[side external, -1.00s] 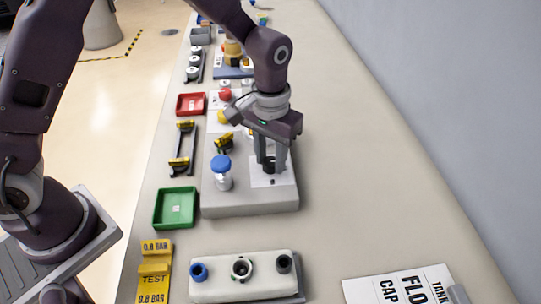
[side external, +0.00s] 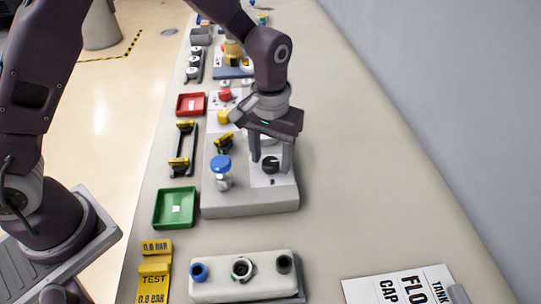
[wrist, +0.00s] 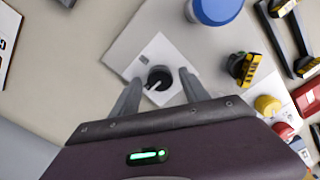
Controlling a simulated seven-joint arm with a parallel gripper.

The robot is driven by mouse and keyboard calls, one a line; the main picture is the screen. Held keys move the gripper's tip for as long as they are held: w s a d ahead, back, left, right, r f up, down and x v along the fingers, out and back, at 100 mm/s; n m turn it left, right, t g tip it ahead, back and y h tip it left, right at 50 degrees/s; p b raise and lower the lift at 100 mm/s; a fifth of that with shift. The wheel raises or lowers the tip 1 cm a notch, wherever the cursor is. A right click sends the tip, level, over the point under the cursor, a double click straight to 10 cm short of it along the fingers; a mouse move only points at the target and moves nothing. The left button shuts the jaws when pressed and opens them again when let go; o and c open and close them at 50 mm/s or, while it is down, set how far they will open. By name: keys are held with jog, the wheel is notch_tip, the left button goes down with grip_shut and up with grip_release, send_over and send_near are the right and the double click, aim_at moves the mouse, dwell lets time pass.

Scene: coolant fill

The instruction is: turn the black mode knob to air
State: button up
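The black mode knob (side external: 270,164) sits on a white label plate (side external: 262,181) on a grey block (side external: 248,208). In the wrist view the knob (wrist: 158,79) is round with a pale pointer line, and the print around it is too small to read. My gripper (side external: 270,167) is open, its two fingers apart with one on each side of the knob. In the wrist view the fingertips (wrist: 159,78) flank the knob with gaps, so it is not gripped. How far the tips are above the plate is hard to tell.
A blue-capped valve (side external: 221,168) stands left of the knob on the same block. A black and yellow part (side external: 224,142), a yellow button (side external: 223,117) and a red button (side external: 225,95) lie behind.

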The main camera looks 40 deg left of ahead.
aim_at(270, 162)
notch_tip(270, 162, up, 7)
jog(key=shift+s+r, duration=0.1)
dwell(0.5)
jog(key=s+a+r+m+t+h, duration=0.1)
jog(key=s+a+r, duration=0.3)
jog(key=s+r, duration=0.15)
jog(key=s+a+r+t, duration=0.2)
jog(key=s+a+r, duration=0.25)
jog(key=r, duration=0.25)
jog(key=s+a+m+t+y, duration=0.1)
jog(key=s+a+t, duration=0.1)
jog(key=s, duration=1)
jog(key=shift+s+a+f+t, duration=0.2)
jog(key=shift+a+f+t, duration=0.1)
jog(key=shift+a, duration=0.3)
